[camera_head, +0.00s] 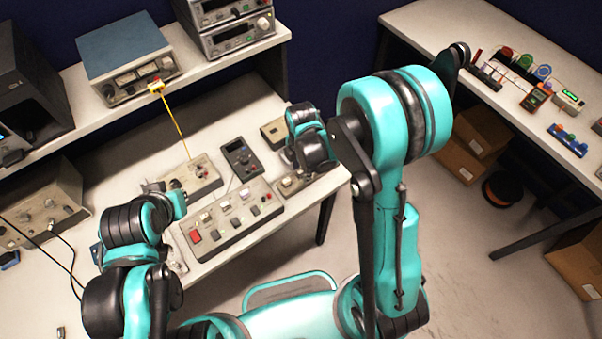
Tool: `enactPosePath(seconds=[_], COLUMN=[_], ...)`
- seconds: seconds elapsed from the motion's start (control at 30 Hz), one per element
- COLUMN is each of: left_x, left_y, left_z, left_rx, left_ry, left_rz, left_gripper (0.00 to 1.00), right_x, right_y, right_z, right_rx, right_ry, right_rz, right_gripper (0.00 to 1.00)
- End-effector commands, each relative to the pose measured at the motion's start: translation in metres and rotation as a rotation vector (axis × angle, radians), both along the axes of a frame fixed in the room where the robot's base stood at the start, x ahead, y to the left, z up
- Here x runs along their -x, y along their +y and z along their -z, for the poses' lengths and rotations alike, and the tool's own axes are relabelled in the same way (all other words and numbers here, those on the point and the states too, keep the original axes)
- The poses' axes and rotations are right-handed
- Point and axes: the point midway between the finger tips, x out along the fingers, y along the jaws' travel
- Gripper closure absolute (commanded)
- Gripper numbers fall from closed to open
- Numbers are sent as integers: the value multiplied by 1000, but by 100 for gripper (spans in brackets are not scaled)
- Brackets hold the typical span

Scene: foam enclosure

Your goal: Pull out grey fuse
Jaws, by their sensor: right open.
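A long grey control panel (231,226) with a red button and several small parts lies on the bench. I cannot pick out the grey fuse for sure; it is too small or hidden. My right gripper (291,177) is open over the panel's right end, beside a small grey box (285,190). The right forearm hides part of this spot, and I cannot tell whether the fingers touch anything. My left arm is at the panel's left end; its gripper (157,187) is small and partly hidden, so its jaws cannot be read.
A dark handheld meter (240,158), a grey box with a yellow cable (192,180) and a small beige box (274,132) stand behind the panel. Instruments (125,57) fill the shelf above. Another bench (480,30) with electronics is at the right.

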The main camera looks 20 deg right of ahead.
Motion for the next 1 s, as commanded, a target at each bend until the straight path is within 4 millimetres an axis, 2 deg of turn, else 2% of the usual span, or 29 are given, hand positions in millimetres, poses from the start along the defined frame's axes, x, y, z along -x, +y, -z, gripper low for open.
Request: enactPosePath(seconds=[0.37,0.4,0.53,0.57,1.0], left_x=[0,0,0,0,0], left_y=[0,0,0,0,0], left_z=[3,3,3,3,-1], left_rx=[0,0,0,0,0], left_ry=[0,0,0,0,0], left_rz=[0,0,0,0,0], left_gripper=[100,100,100,100,100], right_x=[0,0,0,0,0], right_y=[0,0,0,0,0], right_z=[0,0,0,0,-6], right_rx=[0,0,0,0,0], right_ry=[0,0,0,0,0], right_rz=[0,0,0,0,0], right_gripper=[59,61,96,100,100])
